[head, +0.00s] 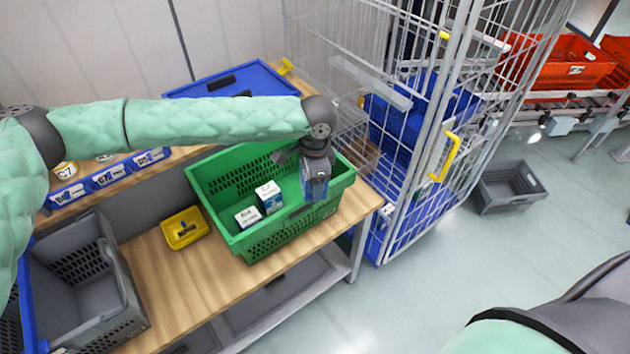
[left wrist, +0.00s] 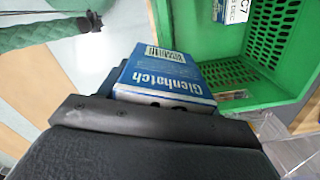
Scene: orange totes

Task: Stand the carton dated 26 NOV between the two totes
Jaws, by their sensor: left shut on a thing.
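My left gripper (head: 314,186) is shut on a blue and white carton, over the right part of the green tote (head: 262,244). In the left wrist view the carton (left wrist: 165,75) reads "Glenhatch" and has a barcode; I can read no date on it. Two more cartons stand inside the green tote: a white-topped one (head: 248,217) and one beside it (head: 269,195). Their dates are too small to read. A grey tote (head: 125,297) is at the left, with wooden tabletop between it and the green tote. My right gripper is out of view.
A small yellow tray (head: 184,228) lies on the tabletop (head: 165,285) between the grey and green totes. A wire cage trolley (head: 440,130) stands close on the right. Bare wood is free in front of the yellow tray.

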